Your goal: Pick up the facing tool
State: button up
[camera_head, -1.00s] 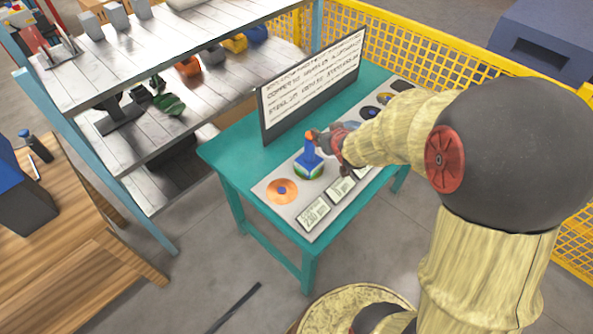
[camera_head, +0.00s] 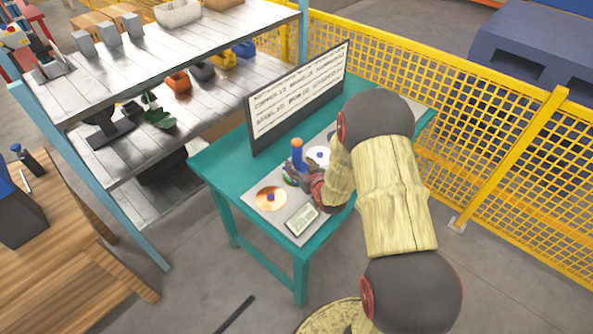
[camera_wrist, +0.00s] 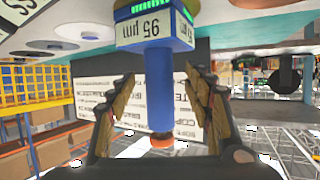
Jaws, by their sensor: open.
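The facing tool (camera_head: 297,152) stands upright on the grey mat on the teal table. It has a blue handle with an orange tip. In the wrist view, which is upside down, its handle (camera_wrist: 160,90) hangs from a base with a white "95 µm" label and a green and blue part. My gripper (camera_wrist: 160,75) is open, with one finger on each side of the handle and gaps showing between. In the head view my gripper (camera_head: 303,172) is low beside the tool and hides its base.
A sign board (camera_head: 297,95) stands on the table close behind the tool. A copper disc (camera_head: 271,199) and a label card (camera_head: 301,220) lie in front, and a pale disc (camera_head: 318,155) lies to the right. A shelf (camera_head: 165,55) is left; a yellow mesh fence (camera_head: 500,140) is right.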

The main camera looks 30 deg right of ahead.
aim_at(299, 162)
jog(key=x, duration=0.3)
jog(key=shift+w+d, duration=0.1)
jog(key=shift+w, duration=0.05)
jog(key=shift+c, duration=1.2)
grip_shut()
jog(key=shift+w+r, duration=0.1)
jog(key=shift+r, duration=0.05)
